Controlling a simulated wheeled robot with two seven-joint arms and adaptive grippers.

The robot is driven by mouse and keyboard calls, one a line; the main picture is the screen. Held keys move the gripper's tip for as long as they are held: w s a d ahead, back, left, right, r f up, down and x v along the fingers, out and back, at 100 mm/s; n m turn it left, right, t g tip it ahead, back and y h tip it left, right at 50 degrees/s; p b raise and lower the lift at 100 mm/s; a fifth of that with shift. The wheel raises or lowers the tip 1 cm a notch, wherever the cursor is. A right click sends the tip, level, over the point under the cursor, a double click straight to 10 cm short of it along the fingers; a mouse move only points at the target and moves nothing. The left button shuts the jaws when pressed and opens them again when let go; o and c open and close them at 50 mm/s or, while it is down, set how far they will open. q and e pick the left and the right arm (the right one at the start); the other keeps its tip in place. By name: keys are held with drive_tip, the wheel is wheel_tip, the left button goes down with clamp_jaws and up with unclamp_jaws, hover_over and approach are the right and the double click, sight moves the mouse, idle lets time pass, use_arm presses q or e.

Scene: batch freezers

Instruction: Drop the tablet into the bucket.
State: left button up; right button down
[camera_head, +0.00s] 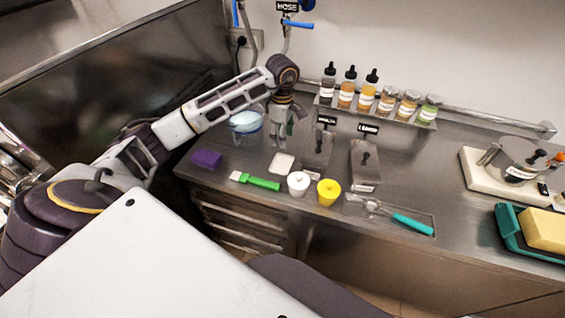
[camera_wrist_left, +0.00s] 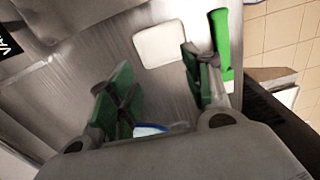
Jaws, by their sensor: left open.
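The bucket (camera_head: 246,125) is a clear tub with pale blue contents, standing at the back left of the steel counter. A blue-and-white sliver (camera_wrist_left: 150,129) low between the fingers in the left wrist view looks like part of it. My left gripper (camera_head: 284,138) points down just right of the bucket, above the counter; its green-padded fingers (camera_wrist_left: 157,88) are apart with nothing seen between them. I cannot make out a separate tablet. A flat white rounded square (camera_head: 282,163) lies on the counter in front of the gripper; it also shows in the wrist view (camera_wrist_left: 159,45). My right gripper is not in view.
A purple block (camera_head: 206,158), a green-handled brush (camera_head: 256,181), a white pot (camera_head: 298,183) and a yellow pot (camera_head: 329,191) line the front edge. Several bottles (camera_head: 371,91) stand on a rack behind. Steel holders (camera_head: 365,160) are to the right.

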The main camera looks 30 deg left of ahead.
sight(281, 164)
use_arm(q)
drive_tip(key=shift+s+a+f+p, duration=0.15)
drive_tip(key=shift+f+p, duration=0.3)
drive_tip(key=shift+f, duration=2.45)
drive_tip(key=shift+s+f+p, duration=0.15)
drive_tip(key=shift+f+p, duration=0.3)
drive_tip(key=shift+f, duration=2.45)
